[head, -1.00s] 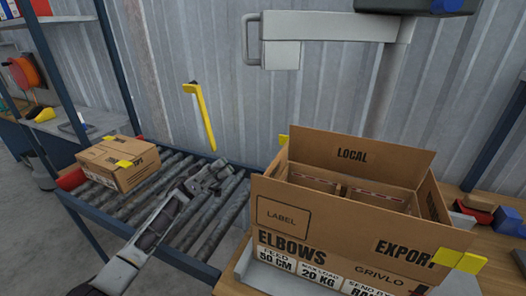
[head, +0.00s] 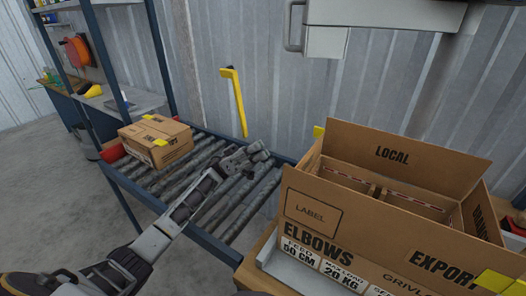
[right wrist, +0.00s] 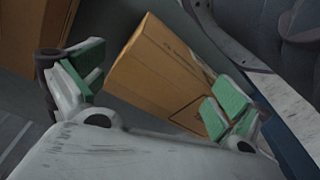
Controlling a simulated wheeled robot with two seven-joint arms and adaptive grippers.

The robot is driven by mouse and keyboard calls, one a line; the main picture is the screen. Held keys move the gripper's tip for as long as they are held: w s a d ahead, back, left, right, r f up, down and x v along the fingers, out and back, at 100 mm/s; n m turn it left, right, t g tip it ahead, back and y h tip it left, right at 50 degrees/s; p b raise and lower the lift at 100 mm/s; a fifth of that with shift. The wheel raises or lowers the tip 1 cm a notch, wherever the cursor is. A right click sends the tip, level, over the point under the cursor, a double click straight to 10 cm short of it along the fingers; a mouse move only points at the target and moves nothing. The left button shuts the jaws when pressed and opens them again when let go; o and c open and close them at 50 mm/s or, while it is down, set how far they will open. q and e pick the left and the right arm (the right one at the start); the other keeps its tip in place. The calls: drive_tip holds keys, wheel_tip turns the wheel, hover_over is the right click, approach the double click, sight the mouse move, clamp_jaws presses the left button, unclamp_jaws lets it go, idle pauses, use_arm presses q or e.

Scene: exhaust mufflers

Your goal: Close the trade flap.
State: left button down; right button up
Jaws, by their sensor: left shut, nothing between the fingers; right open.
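The large open cardboard box (head: 330,238) stands at the right in the head view. Its LOCAL flap (head: 392,157) stands up at the back, and its front flap (head: 345,220), marked LABEL and EXPORT, stands up too. The right-hand flap (head: 481,221) also stands up, with dark lettering seen at a steep angle, probably the trade flap. My left gripper (head: 248,158) is shut and empty over the rollers, left of the box and apart from it. My right gripper (right wrist: 155,88) is open in the right wrist view. A cardboard panel (right wrist: 160,70) shows beyond its green-padded fingers; contact cannot be told.
A grey fixture (head: 385,14) hangs above the large box. A yellow post (head: 236,100) stands by the wall.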

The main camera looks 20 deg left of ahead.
sight(306, 165)
drive_tip(key=shift+f, duration=0.15)
drive_tip(key=shift+w+r, duration=0.1)
drive_tip(key=shift+r, duration=0.55)
drive_tip(key=shift+s+a+f, duration=0.1)
drive_tip(key=shift+s, duration=0.3)
use_arm(q)
drive_tip(key=d+f+x, duration=0.1)
drive_tip(key=f+x, duration=0.1)
drive_tip(key=x, duration=0.9)
drive_tip(key=shift+s+d, duration=0.25)
drive_tip(key=shift+d, duration=0.3)
drive_tip(key=shift+r, duration=0.15)
use_arm(e)
drive_tip(key=shift+w, duration=0.25)
use_arm(q)
drive_tip(key=shift+w+d, duration=0.1)
drive_tip(key=shift+d, duration=0.05)
